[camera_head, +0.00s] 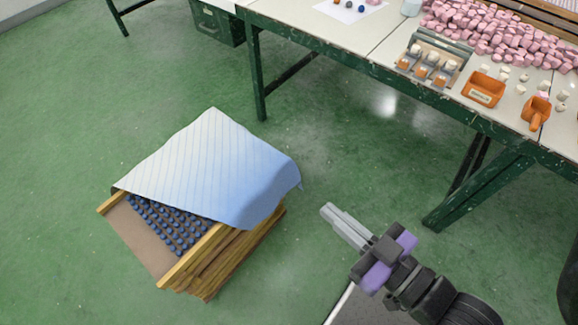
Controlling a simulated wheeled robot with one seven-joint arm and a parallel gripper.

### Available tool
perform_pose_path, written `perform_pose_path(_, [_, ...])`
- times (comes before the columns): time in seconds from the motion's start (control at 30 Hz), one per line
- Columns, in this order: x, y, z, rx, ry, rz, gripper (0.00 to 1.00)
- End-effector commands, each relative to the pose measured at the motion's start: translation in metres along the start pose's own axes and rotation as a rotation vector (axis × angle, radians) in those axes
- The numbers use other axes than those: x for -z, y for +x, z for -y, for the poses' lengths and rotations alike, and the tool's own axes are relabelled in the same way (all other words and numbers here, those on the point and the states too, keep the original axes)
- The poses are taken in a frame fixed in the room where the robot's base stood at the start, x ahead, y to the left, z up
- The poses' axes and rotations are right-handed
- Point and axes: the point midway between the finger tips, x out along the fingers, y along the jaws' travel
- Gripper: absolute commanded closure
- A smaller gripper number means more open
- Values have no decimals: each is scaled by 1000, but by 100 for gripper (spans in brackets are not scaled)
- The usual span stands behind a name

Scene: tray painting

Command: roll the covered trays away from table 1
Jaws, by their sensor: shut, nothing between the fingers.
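A stack of wooden trays (132,238) stands low near the floor at the left. A pale blue-white striped cloth (205,165) is draped over most of its top. The near left part of the top tray is bare and shows rows of small dark blue pieces (165,225). Whether wheels are under the stack is hidden. My gripper (328,211) is to the right of the stack, apart from it, shut and empty, pointing up and left. A white-topped table (385,50) with green legs stands at the upper right; no number shows on it.
On the table are many pink pieces (490,30), an orange bin (483,88), an orange scoop (535,112) and a rack of small containers (432,65). A table leg (257,75) stands behind the stack. Green floor (60,130) is clear to the left.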

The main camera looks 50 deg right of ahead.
Motion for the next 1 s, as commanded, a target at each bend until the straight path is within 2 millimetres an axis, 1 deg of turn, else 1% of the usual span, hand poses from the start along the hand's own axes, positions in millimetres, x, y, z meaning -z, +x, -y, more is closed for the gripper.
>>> perform_pose_path(0.03, [-30,21,-16,-56,17,-33,100])
perform_pose_path(0.07, [-41,31,-24,-85,32,-41,100])
perform_pose_path(0.1, [-56,43,-37,-124,54,-45,100])
perform_pose_path(0.17, [-81,61,-57,-181,93,-46,100])
perform_pose_path(0.2, [-99,73,-72,-218,121,-42,100])
perform_pose_path(0.27, [-126,91,-93,-270,171,-33,100])
perform_pose_path(0.3, [-144,102,-109,-303,207,-25,100])
perform_pose_path(0.37, [-172,119,-132,-350,265,-9,100])
perform_pose_path(0.4, [-191,130,-147,-378,308,1,100])
perform_pose_path(0.47, [-218,146,-171,-416,375,17,100])
perform_pose_path(0.5, [-236,156,-187,-438,423,27,100])
perform_pose_path(0.57, [-262,171,-209,-463,500,44,100])
perform_pose_path(0.6, [-278,180,-224,-477,552,53,100])
perform_pose_path(0.7, [-316,204,-259,-493,694,74,100])
perform_pose_path(0.8, [-345,226,-292,-479,844,88,100])
perform_pose_path(0.9, [-365,248,-321,-429,999,94,100])
perform_pose_path(1.0, [-374,268,-343,-331,1155,94,100])
